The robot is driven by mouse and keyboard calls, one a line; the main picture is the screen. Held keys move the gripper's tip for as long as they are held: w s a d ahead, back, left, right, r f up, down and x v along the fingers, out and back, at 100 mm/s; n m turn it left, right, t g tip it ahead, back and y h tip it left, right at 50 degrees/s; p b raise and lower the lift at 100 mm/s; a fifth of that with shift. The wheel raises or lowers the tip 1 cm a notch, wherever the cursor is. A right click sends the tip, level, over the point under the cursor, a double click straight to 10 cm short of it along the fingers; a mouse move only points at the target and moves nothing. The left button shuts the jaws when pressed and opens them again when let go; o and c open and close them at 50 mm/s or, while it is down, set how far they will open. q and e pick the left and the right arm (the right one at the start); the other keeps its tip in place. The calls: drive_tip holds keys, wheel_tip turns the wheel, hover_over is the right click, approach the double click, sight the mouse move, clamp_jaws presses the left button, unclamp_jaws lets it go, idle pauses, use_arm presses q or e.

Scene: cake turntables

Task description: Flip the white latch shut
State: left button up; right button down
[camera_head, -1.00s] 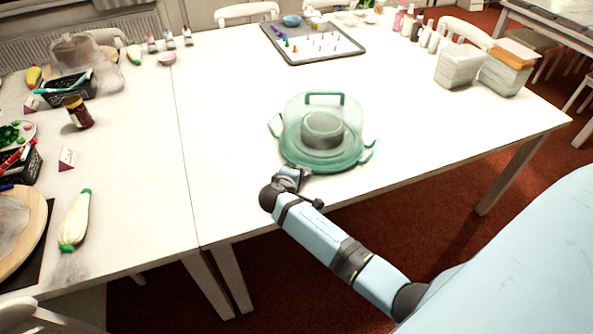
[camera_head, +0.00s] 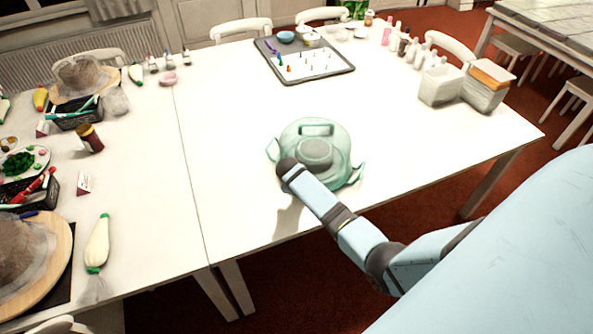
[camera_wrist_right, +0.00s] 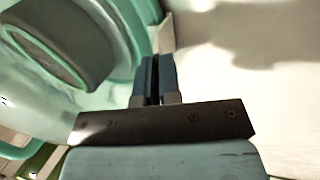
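A see-through green cake carrier (camera_head: 325,135) with a handle on its lid stands near the table's front edge. A grey round shape shows inside it. Side clips stick out at its left (camera_head: 272,149) and right (camera_head: 357,174). A pale, whitish tab (camera_wrist_right: 166,33) at the carrier's rim in the wrist view looks like the white latch; its exact position is unclear. My right gripper (camera_wrist_right: 153,62) has its fingers together, with only a thin dark gap, close beside this tab. Contact cannot be told. In the head view my right arm hides the gripper. My left gripper is not in view.
A grey tray (camera_head: 303,76) with small coloured pieces lies behind the carrier. White tubs (camera_head: 440,86) and bottles stand at the back right. Piping bags, baskets and a cake board (camera_head: 62,250) fill the left table. The table around the carrier is clear.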

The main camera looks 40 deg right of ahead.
drive_tip(key=shift+d, duration=0.1)
idle(0.4)
drive_tip(key=c, duration=1.3)
unclamp_jaws()
drive_tip(key=v, duration=1.3)
drive_tip(key=shift+r, duration=0.45)
